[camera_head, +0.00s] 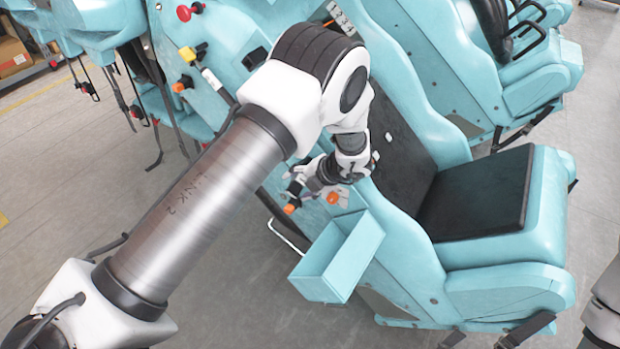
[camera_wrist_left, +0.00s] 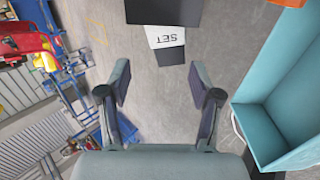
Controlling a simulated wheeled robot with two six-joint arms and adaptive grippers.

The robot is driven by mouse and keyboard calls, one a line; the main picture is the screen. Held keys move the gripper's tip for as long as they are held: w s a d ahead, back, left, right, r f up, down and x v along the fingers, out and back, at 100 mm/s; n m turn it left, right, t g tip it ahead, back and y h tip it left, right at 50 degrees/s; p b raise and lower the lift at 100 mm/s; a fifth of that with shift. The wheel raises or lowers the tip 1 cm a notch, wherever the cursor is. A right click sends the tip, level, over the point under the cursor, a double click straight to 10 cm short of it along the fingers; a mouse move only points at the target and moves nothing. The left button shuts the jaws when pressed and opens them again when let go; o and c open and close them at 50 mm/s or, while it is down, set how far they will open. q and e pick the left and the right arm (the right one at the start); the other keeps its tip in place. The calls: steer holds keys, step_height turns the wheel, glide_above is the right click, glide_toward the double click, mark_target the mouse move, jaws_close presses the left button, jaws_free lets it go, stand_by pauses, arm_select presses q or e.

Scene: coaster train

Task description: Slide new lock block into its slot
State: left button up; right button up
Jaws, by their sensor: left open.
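My left gripper (camera_head: 318,188) is at the side of the teal coaster car (camera_head: 500,255), beside the seat and above an open teal box (camera_head: 338,262). In the left wrist view my left gripper (camera_wrist_left: 160,76) is open, with bare floor between its fingers. Ahead of the fingertips are a dark block-like part (camera_wrist_left: 163,11), a white label reading "SET" (camera_wrist_left: 166,37) and a small dark piece (camera_wrist_left: 172,55). I cannot tell which part is the lock block or its slot. The arm and wrist hide part of the car's side in the head view. My right gripper is not in view.
The teal box (camera_wrist_left: 262,135) is close on the right in the left wrist view. Orange-tipped parts (camera_head: 290,209) stick out near the gripper. Grey floor (camera_head: 225,300) is open in front.

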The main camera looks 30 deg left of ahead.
arm_select(q)
steer(key=v, duration=1)
steer(key=shift+r, duration=0.1)
